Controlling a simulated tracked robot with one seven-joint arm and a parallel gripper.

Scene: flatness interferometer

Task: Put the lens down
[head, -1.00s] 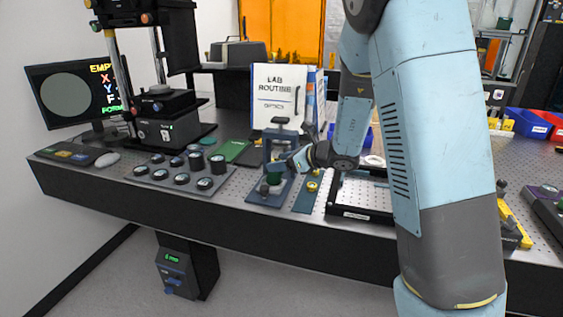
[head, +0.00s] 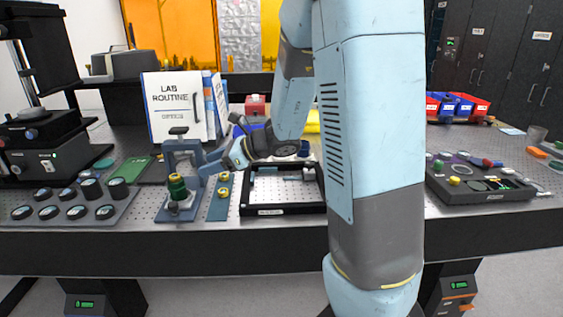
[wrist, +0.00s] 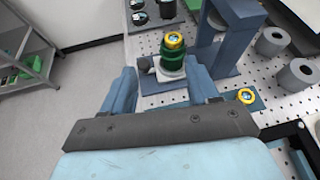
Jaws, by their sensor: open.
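A green lens mount with a yellow-ringed lens (head: 177,187) stands upright on the small stage of a blue-grey press-like stand (head: 162,207). In the wrist view the same lens (wrist: 173,47) sits on a pale block, just beyond my fingertips. My gripper (head: 209,166) is beside the stand, to the right of the lens. In the wrist view my gripper (wrist: 163,78) is open, with its two fingers apart and the lens ahead of the gap. I see no finger touching the lens, though the exact clearance is hard to tell.
A teal strip (head: 219,208) with yellow-ringed pieces (head: 224,177) lies right of the stand. A black-framed tray (head: 284,209) is further right. A grey plate of dark-rimmed optics (head: 119,207) is at left. A lab binder (head: 176,108) stands behind. The stand's upright is close to my gripper.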

